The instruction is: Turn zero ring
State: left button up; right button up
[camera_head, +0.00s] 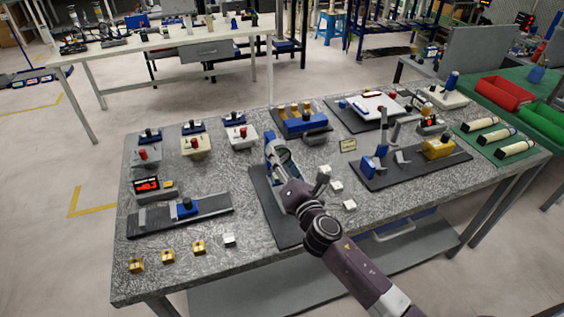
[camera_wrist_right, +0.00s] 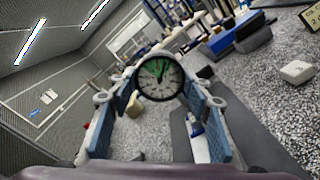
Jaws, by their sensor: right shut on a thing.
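A round dial gauge with a white and green face (camera_wrist_right: 161,72) and a dark zero ring (camera_wrist_right: 160,99) around it shows in the right wrist view. My right gripper (camera_wrist_right: 160,80) has its fingertips at the two sides of this ring and is shut on it. In the head view my right gripper (camera_head: 281,163) is at the gauge's blue stand (camera_head: 269,140), above the dark base mat (camera_head: 284,232). The gripper hides most of the dial there. The pointer's exact reading is too small to tell. My left gripper is not in view.
A slide rail (camera_head: 155,219) with a blue carriage and a red display (camera_head: 146,184) stand to the left. Small white blocks (camera_head: 336,186) lie to the right of my gripper. A black board with blue and yellow fixtures (camera_head: 385,176) is further right.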

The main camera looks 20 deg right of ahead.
jog(key=shift+m+b, duration=0.3)
jog(key=shift+m, duration=1.9)
jog(key=shift+f, duration=0.1)
jog(key=o, duration=1.2)
jog(key=shift+c, duration=0.2)
jog(key=s, duration=1.2)
jog(key=shift+d, duration=0.25)
